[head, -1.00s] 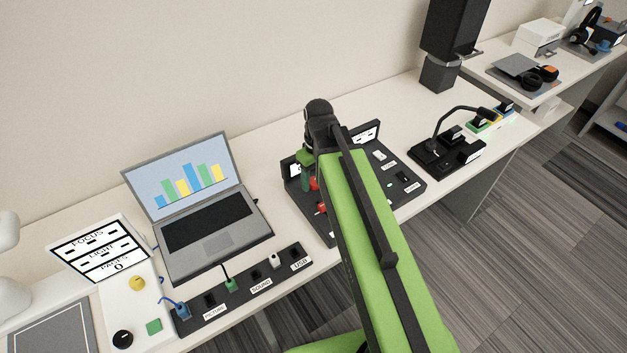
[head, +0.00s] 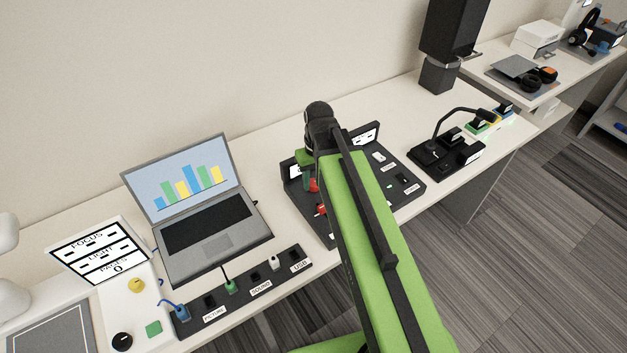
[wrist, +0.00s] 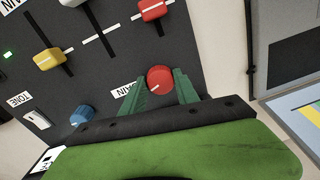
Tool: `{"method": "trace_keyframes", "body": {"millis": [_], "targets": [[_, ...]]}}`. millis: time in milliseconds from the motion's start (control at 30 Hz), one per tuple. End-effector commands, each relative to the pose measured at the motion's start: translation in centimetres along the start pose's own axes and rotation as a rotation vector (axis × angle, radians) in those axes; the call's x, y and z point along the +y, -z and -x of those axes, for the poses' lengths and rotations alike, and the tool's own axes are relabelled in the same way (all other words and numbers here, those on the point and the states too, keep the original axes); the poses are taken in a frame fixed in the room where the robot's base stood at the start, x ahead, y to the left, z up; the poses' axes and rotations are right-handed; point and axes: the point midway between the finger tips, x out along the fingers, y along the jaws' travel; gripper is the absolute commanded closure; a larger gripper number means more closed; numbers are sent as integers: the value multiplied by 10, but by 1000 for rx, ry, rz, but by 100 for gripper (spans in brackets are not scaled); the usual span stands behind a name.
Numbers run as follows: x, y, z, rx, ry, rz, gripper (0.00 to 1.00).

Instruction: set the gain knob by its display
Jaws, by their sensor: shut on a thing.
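The red round gain knob (wrist: 160,80) with a white pointer line sits on the dark mixer panel (wrist: 105,60). A partly covered label beside it ends in "AIN". My gripper (wrist: 162,92) has its green fingers on both sides of the knob and is shut on it. In the head view my gripper (head: 306,172) is low over the left part of the panel (head: 410,191), with red parts (head: 314,185) near it.
In the wrist view a blue knob (wrist: 82,115), a yellow slider (wrist: 50,58) and a red slider (wrist: 152,9) are close by. A laptop (head: 210,225) stands left of the panel. A black microphone base (head: 446,158) stands to the right. Bare table lies behind.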

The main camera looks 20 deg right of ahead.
Motion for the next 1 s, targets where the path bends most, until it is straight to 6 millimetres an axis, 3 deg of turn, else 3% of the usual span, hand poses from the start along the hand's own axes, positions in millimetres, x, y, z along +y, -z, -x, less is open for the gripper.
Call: {"method": "trace_keyframes", "body": {"millis": [33,67,233,667,867,1000], "targets": [[-1,0,0,-1,2,1,100],[-1,0,0,-1,2,1,62],[-1,0,0,-1,1,2,42],[-1,0,10,0,0,2,42],[-1,0,43,0,0,2,42],[-1,0,76,0,0,2,42]]}}
